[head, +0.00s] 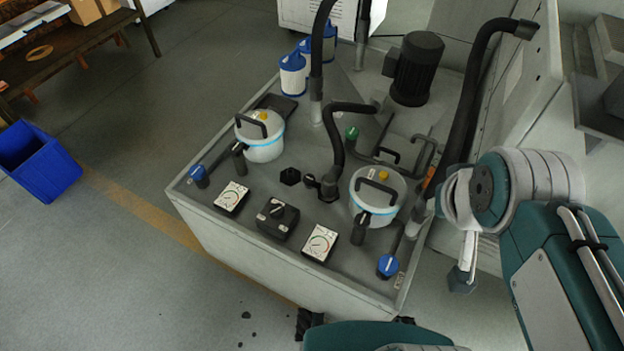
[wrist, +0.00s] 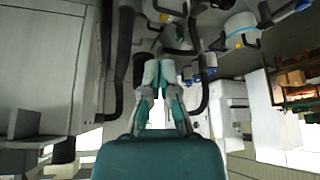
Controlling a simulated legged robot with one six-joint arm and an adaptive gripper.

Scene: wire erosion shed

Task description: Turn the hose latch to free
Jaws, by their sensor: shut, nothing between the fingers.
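A black hose (head: 336,150) arches over the middle of the grey machine top and comes down to a dark coupling (head: 328,185) between two lidded canisters. This coupling looks like the place of the hose latch, but I cannot make out its lever's setting. My gripper (wrist: 159,72) is shut and empty in the wrist view, with the canisters and hoses beyond it in a turned picture. In the head view my arm is at the right, beside the machine; the fingers cannot be made out there. The gripper appears apart from the coupling.
A left canister (head: 262,143) and a right canister (head: 378,196) flank the coupling. Dials, a switch box (head: 277,218) and blue-handled valves (head: 388,265) line the front. A motor (head: 414,68) and a tall thick hose (head: 468,105) stand behind. Open floor lies left, with a blue bin (head: 50,170).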

